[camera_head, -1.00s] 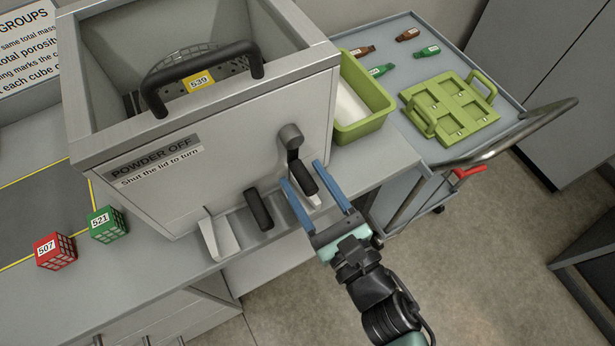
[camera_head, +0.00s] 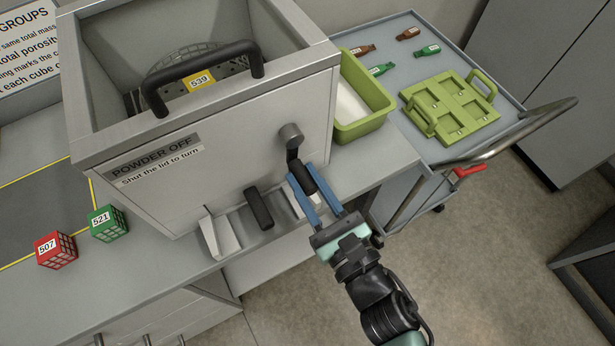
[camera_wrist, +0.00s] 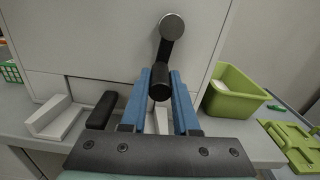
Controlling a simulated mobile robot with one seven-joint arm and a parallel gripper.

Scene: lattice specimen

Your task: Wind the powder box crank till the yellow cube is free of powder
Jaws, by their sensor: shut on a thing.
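The grey powder box (camera_head: 225,150) stands on the bench, labelled "POWDER OFF" and "Shut the lid to turn". The yellow cube (camera_head: 200,81), marked 539, sits inside it in a dark round holder, partly hidden by a black bar handle. I cannot tell how much powder is on it. The crank (camera_head: 291,134) hangs from the box's front, its arm down and its black grip at the lower end. My gripper (camera_head: 305,182) is shut on that grip, its blue fingers on either side. The crank also shows in the wrist view (camera_wrist: 172,27), with the grip between my fingers.
A red cube 507 (camera_head: 55,250) and a green cube 521 (camera_head: 108,223) stand on the bench at left. A second black handle (camera_head: 259,208) sits left of my fingers. A green bin (camera_head: 362,129) is right of the box. A trolley holds a green rack (camera_head: 450,104).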

